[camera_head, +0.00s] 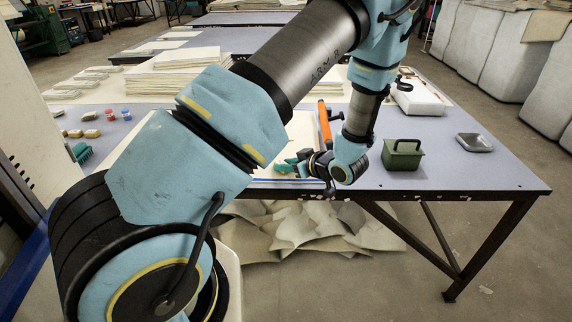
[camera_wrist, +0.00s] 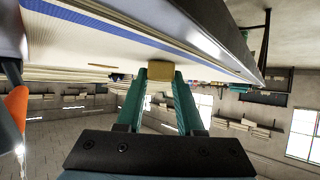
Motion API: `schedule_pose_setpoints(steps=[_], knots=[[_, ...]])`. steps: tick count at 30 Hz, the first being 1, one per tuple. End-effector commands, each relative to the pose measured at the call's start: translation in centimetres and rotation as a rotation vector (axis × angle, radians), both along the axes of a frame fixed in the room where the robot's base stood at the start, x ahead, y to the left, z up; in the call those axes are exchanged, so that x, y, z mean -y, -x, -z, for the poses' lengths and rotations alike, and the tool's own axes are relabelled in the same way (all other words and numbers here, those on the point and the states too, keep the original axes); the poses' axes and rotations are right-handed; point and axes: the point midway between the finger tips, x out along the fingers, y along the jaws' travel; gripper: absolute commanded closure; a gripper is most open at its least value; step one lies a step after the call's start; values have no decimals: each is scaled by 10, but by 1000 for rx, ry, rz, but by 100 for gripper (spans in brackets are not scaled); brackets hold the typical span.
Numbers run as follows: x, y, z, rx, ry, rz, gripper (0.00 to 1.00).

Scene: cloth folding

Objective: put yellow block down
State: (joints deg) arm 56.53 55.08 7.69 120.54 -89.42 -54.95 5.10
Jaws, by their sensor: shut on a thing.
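The yellow block (camera_wrist: 161,73) shows in the wrist view between the tips of my gripper's two green fingers. My gripper (camera_wrist: 161,75) is shut on it. In the head view my gripper (camera_head: 287,166) is low over the front edge of the table, at the pale cloth (camera_head: 300,135). The block cannot be made out there. The wrist picture is upside down, with the pale layered surface and its blue stripe (camera_wrist: 95,22) above the fingers. Whether the block touches that surface cannot be told.
A dark green box with a handle (camera_head: 402,155) and a grey metal tray (camera_head: 474,142) stand right of my arm. An orange bar (camera_head: 324,124) lies behind my gripper. Several small tan blocks (camera_head: 75,133) sit at the left. The table (camera_head: 450,170) is clear between box and tray.

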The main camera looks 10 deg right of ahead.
Motion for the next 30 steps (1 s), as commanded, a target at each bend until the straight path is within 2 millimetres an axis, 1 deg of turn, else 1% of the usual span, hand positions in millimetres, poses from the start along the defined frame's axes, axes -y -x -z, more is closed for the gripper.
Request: schedule_pose_setpoints(steps=[1,2,9,16,20,23,30], knots=[[0,0,3,0,-1,0,100],[0,0,2,0,0,0,61],[0,0,2,0,0,0,34],[0,0,1,0,0,0,34],[2,2,-4,0,0,1,34],[9,12,-10,1,1,3,34],[34,49,-34,1,3,3,34]])
